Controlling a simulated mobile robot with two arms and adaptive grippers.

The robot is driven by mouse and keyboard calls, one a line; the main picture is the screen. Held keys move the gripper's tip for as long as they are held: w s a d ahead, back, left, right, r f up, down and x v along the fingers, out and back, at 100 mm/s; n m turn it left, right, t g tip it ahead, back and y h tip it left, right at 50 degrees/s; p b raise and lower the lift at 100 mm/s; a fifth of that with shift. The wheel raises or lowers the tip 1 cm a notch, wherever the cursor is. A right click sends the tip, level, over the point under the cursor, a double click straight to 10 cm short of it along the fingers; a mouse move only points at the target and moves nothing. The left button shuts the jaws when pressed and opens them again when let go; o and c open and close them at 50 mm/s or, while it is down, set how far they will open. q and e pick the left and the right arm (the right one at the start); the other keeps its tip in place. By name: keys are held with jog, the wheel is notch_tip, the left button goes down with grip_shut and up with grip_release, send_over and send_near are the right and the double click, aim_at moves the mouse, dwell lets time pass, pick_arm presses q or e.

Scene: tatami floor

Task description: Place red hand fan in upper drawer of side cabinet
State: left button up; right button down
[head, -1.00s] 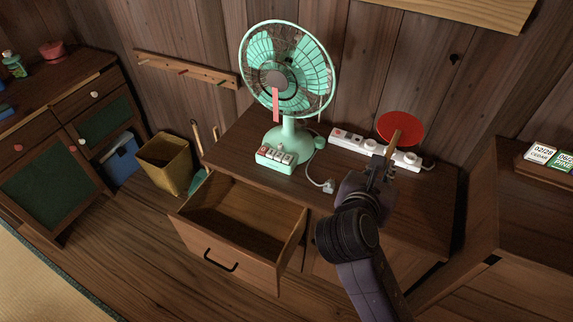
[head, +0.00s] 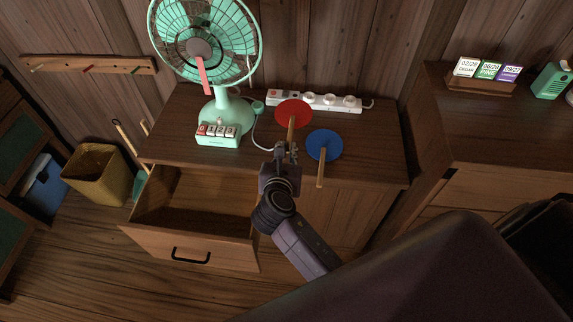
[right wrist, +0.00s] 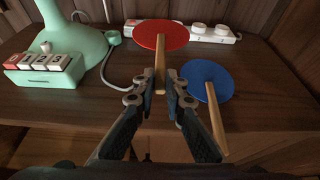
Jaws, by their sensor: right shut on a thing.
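The red hand fan (head: 292,112) has a round red head and a wooden handle. My right gripper (head: 286,152) is shut on its handle, over the front part of the cabinet top; the right wrist view shows the handle between the fingers (right wrist: 160,88). I cannot tell whether the fan touches the top. The side cabinet (head: 375,150) has its upper drawer (head: 190,252) pulled open at the left. The drawer looks empty and lies left of and below the gripper. My left gripper is not in view.
A blue hand fan (head: 324,145) lies on the cabinet top right of the gripper, its handle over the front edge. A green electric fan (head: 222,115) stands behind the drawer. A white power strip (head: 325,101) lies at the back. A yellow bin (head: 98,175) stands left.

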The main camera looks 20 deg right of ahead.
notch_tip(320, 180, down, 6)
jog(key=shift+f+b, duration=0.25)
jog(key=shift+b, duration=0.35)
jog(key=shift+f, duration=0.1)
jog(key=c, duration=2)
grip_release()
jog(key=v, duration=1.2)
jog(key=shift+s, duration=0.1)
